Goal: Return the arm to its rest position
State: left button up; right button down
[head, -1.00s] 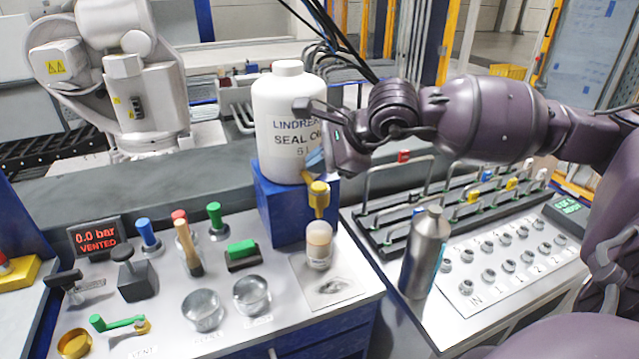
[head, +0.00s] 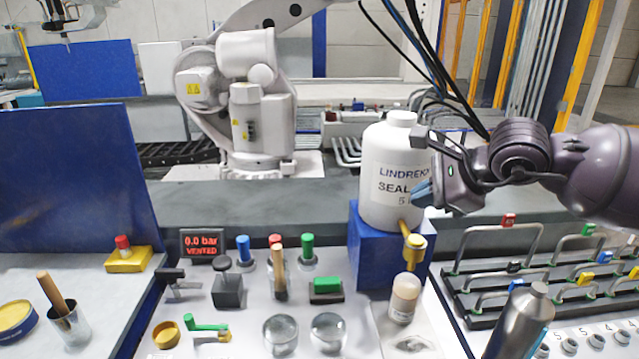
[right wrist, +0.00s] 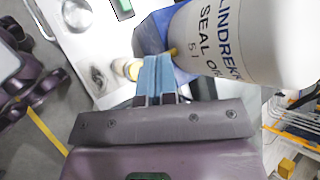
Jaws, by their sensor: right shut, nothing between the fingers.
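My right arm comes in from the right in the head view. Its gripper (head: 424,194) hangs in front of the right side of a white seal oil bottle (head: 392,165), with its blue fingertips pointing down and left. In the right wrist view the two blue fingers (right wrist: 156,75) are pressed together with nothing between them. The bottle (right wrist: 235,50) fills the upper right there; I cannot tell whether the gripper touches it. My left gripper is not in view.
The bottle stands on a blue block (head: 385,255) with a yellow tap (head: 413,241) at its front. A small capped bottle (head: 404,298) stands below. A metal flask (head: 518,322) and a rack of hoops (head: 500,265) are on the right. Levers and glass domes cover the panel's middle.

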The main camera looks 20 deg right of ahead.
jog(key=s+a+f+m+t+y, duration=0.1)
jog(key=s+a+m+t+y, duration=0.35)
jog(key=a+m+y, duration=0.6)
jog(key=s+d+f+m+t+h, duration=0.2)
jog(key=d+f+m+h, duration=0.6)
jog(key=m, duration=0.7)
jog(key=s+d+f+m+t+h, duration=0.25)
jog(key=f+m+h, duration=0.35)
jog(key=m+h, duration=0.75)
jog(key=s+a+f+m+g+y, duration=0.2)
jog(key=s+f+m+g+y, duration=0.1)
jog(key=s+f+m+g, duration=0.45)
jog(key=s+a+f+m+g+y, duration=0.2)
jog(key=s+f+m+g+y, duration=0.15)
jog(key=s+f+g, duration=0.5)
jog(key=w+f+t, duration=0.4)
jog(key=f+t, duration=0.6)
jog(key=f, duration=0.1)
jog(key=shift+w, duration=0.35)
